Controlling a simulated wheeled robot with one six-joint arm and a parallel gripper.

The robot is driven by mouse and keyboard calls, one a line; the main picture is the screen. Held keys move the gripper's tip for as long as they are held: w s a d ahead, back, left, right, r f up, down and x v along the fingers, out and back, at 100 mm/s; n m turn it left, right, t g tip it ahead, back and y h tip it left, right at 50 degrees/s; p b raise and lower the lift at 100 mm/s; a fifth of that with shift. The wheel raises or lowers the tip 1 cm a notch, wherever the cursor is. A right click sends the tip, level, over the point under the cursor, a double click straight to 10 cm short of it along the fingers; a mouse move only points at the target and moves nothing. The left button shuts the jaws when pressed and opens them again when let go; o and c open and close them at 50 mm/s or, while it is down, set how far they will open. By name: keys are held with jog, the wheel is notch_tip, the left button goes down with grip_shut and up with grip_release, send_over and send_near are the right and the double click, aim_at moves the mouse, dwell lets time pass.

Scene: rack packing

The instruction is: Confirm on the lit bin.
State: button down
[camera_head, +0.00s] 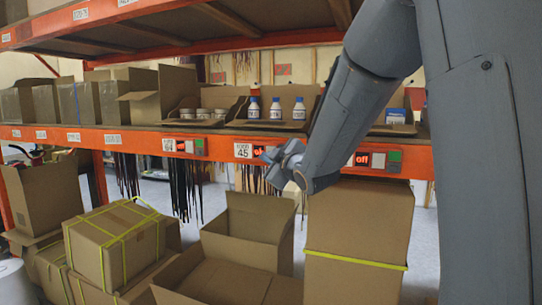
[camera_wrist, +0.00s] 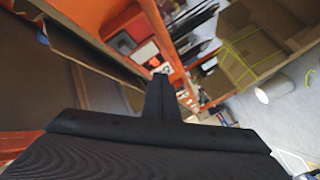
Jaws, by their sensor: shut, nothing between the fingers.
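The orange shelf beam (camera_head: 225,138) carries small control boxes under the bins. The left box (camera_head: 185,146) has a red display and coloured buttons. The middle display (camera_head: 259,152), beside the label "45", glows red but is partly hidden by my gripper. The right display (camera_head: 362,159) reads "off", with a green button (camera_head: 395,156) beside it. My gripper (camera_head: 270,157) is shut and empty, in front of the beam just right of the middle display. I cannot tell whether it touches. In the wrist view my shut fingers (camera_wrist: 161,88) point toward the beam.
Bins on the shelf hold white tubs (camera_head: 204,113), blue-capped bottles (camera_head: 275,108) and a blue box (camera_head: 395,116). Below stand open cartons (camera_head: 250,230), a strapped carton (camera_head: 115,240) and a tall carton (camera_head: 358,225) under my arm. An upper shelf overhangs.

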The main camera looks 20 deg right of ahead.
jog(key=shift+s+a, duration=0.7)
jog(key=shift+s, duration=0.3)
jog(key=s+d+f+m+g+h, duration=0.1)
jog(key=s+f+m+g+h, duration=0.2)
jog(key=s+f, duration=0.5)
jog(key=s+d+f+m+g, duration=0.1)
jog(key=s+f+m+g, duration=0.35)
jog(key=f, duration=0.75)
jog(key=s+a+f+m+g, duration=0.1)
jog(key=s+f+g, duration=0.3)
jog(key=s, duration=0.6)
jog(key=s+a+f+m+g, duration=0.1)
jog(key=s+f+m+g, duration=0.2)
jog(key=s+f, duration=0.3)
jog(key=s+g, duration=0.1)
jog(key=s, duration=0.3)
jog(key=shift+s+g, duration=0.35)
jog(key=shift+f, duration=0.1)
